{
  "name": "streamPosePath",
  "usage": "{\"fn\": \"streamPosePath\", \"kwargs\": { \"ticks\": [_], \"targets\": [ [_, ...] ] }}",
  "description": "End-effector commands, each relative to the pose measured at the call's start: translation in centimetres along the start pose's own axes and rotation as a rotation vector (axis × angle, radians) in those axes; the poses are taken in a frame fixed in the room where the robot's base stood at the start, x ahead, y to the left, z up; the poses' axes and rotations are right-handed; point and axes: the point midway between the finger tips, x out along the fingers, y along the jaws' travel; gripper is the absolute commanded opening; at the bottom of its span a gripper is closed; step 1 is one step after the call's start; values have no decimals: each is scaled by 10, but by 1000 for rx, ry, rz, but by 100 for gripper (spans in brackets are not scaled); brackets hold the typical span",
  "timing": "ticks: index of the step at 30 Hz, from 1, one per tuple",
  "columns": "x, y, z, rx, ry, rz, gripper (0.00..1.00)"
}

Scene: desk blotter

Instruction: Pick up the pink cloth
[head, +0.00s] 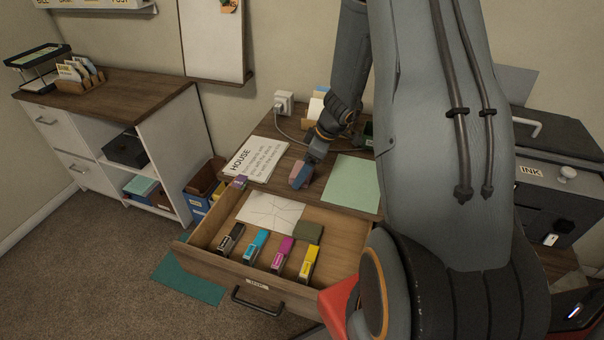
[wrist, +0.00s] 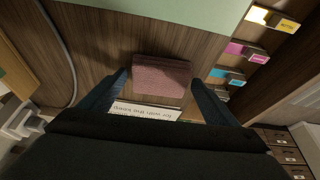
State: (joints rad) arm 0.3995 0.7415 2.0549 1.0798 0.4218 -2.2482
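The pink cloth (wrist: 161,76) is a small folded block at the centre of the wrist view, over the wooden desktop beside the printed HOUSE sheet (head: 252,158). In the head view, a bit of pink cloth (head: 297,169) shows at my fingertips. My gripper (wrist: 161,80) is open, with one dark blue finger on each side of the cloth, very near its edges. I cannot tell whether either finger touches it. In the head view my gripper (head: 303,172) is low over the desk, and the near finger hides much of the cloth.
A pale green blotter (head: 352,182) lies right of my gripper. In front, an open drawer (head: 232,269) holds black, cyan, magenta and yellow cartridges, a creased white sheet (head: 268,212) and a dark green piece (head: 308,232). A cable and wall plug (head: 284,103) are behind.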

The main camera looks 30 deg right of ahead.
Motion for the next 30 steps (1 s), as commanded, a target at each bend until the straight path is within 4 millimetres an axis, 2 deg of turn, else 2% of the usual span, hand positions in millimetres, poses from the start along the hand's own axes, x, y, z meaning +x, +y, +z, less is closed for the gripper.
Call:
{"fn": "streamPosePath", "kwargs": {
  "ticks": [1, 6, 14, 20, 26, 30],
  "targets": [
    [0, 0, 0, 0, 0, 0, 74],
    [0, 0, 0, 0, 0, 0, 48],
    [-1, 0, 0, 0, 0, 0, 48],
    [-11, 0, -5, -1, 1, 1, 48],
    [-38, 1, -16, -3, 2, 4, 48],
    [-64, 1, -27, -3, 2, 4, 48]
  ]
}}
